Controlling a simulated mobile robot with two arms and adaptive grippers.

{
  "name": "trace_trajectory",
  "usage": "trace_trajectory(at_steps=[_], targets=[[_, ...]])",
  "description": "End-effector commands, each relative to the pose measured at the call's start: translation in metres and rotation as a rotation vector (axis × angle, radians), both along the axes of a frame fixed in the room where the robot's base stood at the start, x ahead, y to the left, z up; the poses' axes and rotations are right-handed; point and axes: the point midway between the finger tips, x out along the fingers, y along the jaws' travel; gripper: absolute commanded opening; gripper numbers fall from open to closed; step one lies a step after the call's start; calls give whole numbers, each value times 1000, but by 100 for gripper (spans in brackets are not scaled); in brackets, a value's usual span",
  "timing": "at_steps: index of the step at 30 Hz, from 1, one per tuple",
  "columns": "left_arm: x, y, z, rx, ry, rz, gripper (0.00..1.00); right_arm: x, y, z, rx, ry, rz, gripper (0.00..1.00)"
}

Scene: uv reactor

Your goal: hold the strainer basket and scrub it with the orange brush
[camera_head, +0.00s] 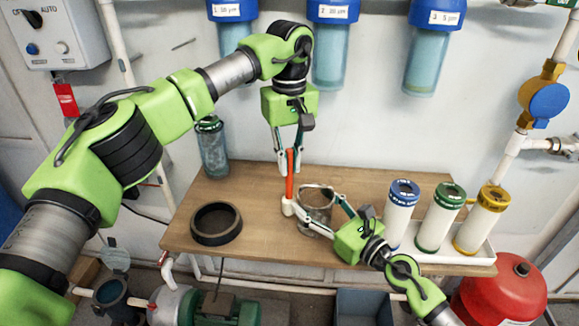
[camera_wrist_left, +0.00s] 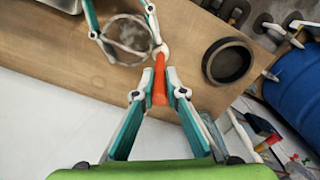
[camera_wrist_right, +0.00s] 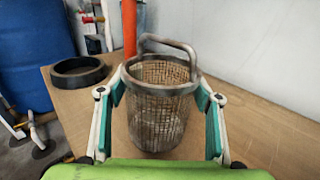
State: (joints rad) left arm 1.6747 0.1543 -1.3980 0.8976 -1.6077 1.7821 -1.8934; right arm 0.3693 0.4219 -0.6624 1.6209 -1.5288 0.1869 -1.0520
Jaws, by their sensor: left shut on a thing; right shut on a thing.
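The strainer basket (camera_wrist_right: 158,112) is a rusty wire-mesh cylinder with a bail handle. It stands upright at the wooden bench, also seen in the head view (camera_head: 316,212). My right gripper (camera_head: 312,214) has its fingers on both sides of the basket and is shut on it; the fingers also show in the right wrist view (camera_wrist_right: 160,92). The orange brush (camera_head: 290,176) is upright, its handle held in my left gripper (camera_head: 289,164), with its whitish head (camera_head: 288,207) down beside the basket's left side. The left wrist view shows the orange handle (camera_wrist_left: 159,80) between the fingers. Whether head and basket touch is unclear.
A black ring (camera_head: 216,223) lies on the left of the wooden bench (camera_head: 262,190). A clear canister (camera_head: 212,148) stands at the back left. Blue, green and yellow-capped cartridges (camera_head: 438,218) stand in a white tray (camera_head: 470,258) at right. Blue-topped filter housings (camera_head: 331,50) hang above.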

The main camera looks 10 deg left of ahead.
Motion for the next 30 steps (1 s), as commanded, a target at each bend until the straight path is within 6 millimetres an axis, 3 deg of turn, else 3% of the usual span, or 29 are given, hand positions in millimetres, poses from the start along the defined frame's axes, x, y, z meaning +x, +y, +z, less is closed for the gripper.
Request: trace_trajectory(at_steps=[6,30], targets=[[0,0,12,0,0,0,0,0,0,-1,-1,1,0,35],[0,-6,11,-1,0,1,0,0,0,-1,-1,1,0,35]])
